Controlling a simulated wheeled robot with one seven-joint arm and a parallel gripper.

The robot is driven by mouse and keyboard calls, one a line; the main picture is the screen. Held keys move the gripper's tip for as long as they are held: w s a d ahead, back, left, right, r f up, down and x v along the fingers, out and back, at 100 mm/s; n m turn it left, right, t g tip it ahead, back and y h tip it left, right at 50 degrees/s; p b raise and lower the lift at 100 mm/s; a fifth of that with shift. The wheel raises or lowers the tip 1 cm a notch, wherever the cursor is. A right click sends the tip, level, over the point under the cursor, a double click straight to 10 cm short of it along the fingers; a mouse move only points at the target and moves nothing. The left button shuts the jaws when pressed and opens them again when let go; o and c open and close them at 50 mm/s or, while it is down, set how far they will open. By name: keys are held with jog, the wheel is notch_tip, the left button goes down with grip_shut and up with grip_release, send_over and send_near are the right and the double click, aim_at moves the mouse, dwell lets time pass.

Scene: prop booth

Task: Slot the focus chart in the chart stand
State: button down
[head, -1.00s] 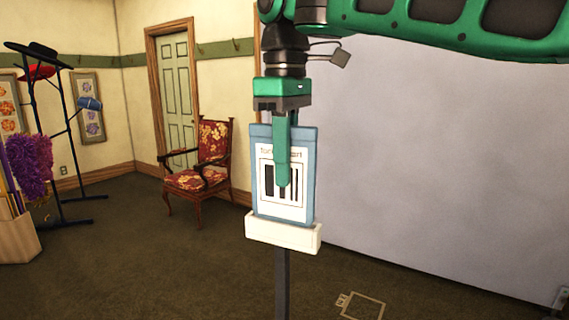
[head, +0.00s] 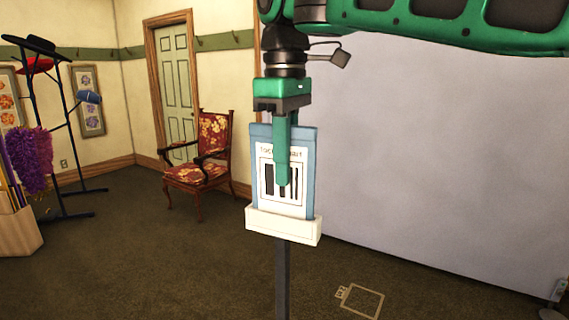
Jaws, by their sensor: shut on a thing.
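The focus chart (head: 301,172) is a blue-framed white card with black bars, upright in the head view. Its lower edge is hidden behind the front wall of the chart stand (head: 283,226), a white holder on a dark post, so it appears to sit in the slot. How deep it sits cannot be seen. My gripper (head: 283,180) points down from above and is shut on the chart, one green finger across its front face. The other finger is hidden behind the chart.
A large pale grey backdrop (head: 440,150) stands behind at the right. A red floral chair (head: 202,160) is at the back left near a green door. A hat rack (head: 65,120) and a box of props (head: 18,232) are at far left. The floor around the post is open.

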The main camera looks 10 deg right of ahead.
jog(key=shift+f, duration=0.6)
jog(key=c, duration=1.7)
grip_release()
jog(key=shift+r, duration=3.5)
jog(key=shift+s, duration=0.15)
